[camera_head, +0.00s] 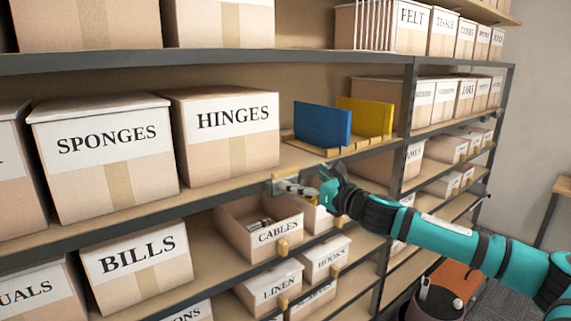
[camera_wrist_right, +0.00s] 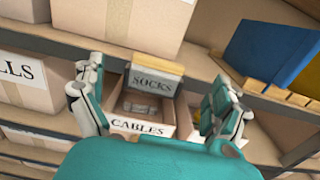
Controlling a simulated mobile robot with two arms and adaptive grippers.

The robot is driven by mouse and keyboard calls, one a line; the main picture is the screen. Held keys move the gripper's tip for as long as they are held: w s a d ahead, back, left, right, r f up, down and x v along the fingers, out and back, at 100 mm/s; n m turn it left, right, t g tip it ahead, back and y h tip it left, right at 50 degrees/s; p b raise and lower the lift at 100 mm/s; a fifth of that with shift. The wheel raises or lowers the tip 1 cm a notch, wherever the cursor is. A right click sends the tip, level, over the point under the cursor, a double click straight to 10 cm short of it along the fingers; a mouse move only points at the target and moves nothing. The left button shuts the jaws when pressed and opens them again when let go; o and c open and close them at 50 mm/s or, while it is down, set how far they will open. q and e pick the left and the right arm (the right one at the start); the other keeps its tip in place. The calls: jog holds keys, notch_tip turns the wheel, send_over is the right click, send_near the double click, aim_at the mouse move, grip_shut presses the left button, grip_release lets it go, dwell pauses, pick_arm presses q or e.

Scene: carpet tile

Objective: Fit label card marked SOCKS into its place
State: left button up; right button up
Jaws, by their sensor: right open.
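The SOCKS label card (camera_wrist_right: 152,83) is pale grey with dark letters and lies at the shelf's front edge, above the CABLES box. A light wooden strip (camera_wrist_right: 158,68) runs along its top. My right gripper (camera_wrist_right: 158,78) is open, with one finger on each side of the card and a visible gap on both sides. In the head view my right gripper (camera_head: 305,188) reaches the shelf edge from the right and partly covers the card. I cannot tell how firmly the card sits there. My left gripper is not in view.
The HINGES box (camera_head: 225,140) stands on the shelf left of the card. A blue panel (camera_head: 322,126) and a yellow panel (camera_head: 368,118) stand on a wooden base to the right. The open CABLES box (camera_head: 278,234) sits below. A shelf post (camera_head: 406,120) rises at right.

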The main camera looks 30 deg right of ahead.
aim_at(287, 172)
jog(key=w+p, duration=0.1)
jog(key=w, duration=0.2)
jog(key=w+p, duration=0.2)
jog(key=w, duration=0.1)
jog(key=shift+w+a+f, duration=0.1)
jog(key=shift+w+f, duration=0.05)
jog(key=shift+f, duration=0.05)
jog(key=shift+w+f, duration=0.2)
jog(key=shift+w, duration=0.1)
jog(key=shift+s, duration=0.15)
jog(key=shift+c, duration=0.4)
jog(key=c, duration=0.8)
